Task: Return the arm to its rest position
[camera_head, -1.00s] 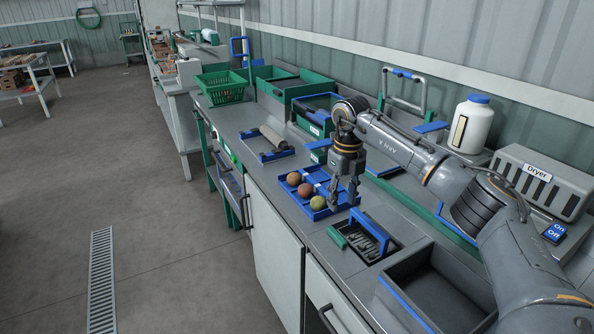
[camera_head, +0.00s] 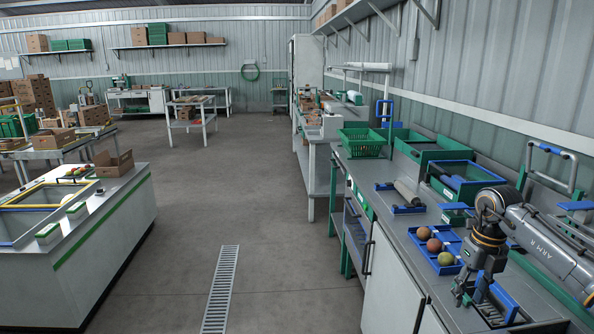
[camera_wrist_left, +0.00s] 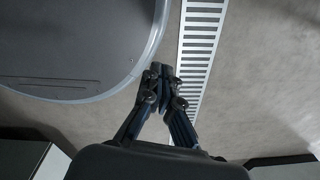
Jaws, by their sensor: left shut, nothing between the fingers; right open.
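My right gripper (camera_head: 470,298) hangs fingers down over the bench at the lower right of the head view. Its fingers are apart and nothing is between them. It shows just right of a blue tray (camera_head: 462,266) with three round fruits, two reddish (camera_head: 434,245) and one yellowish green (camera_head: 446,259). It partly covers a dark caddy with a blue handle (camera_head: 508,300). My left gripper (camera_wrist_left: 163,70) shows only in the left wrist view, fingertips together and empty, above the floor. My left arm is not in the head view.
The workbench (camera_head: 398,235) runs along the right wall, with a green basket (camera_head: 362,142) and a blue tray holding a roller (camera_head: 407,208). A white counter (camera_head: 110,225) stands at left. The floor between, with a drain grate (camera_head: 221,290), is clear.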

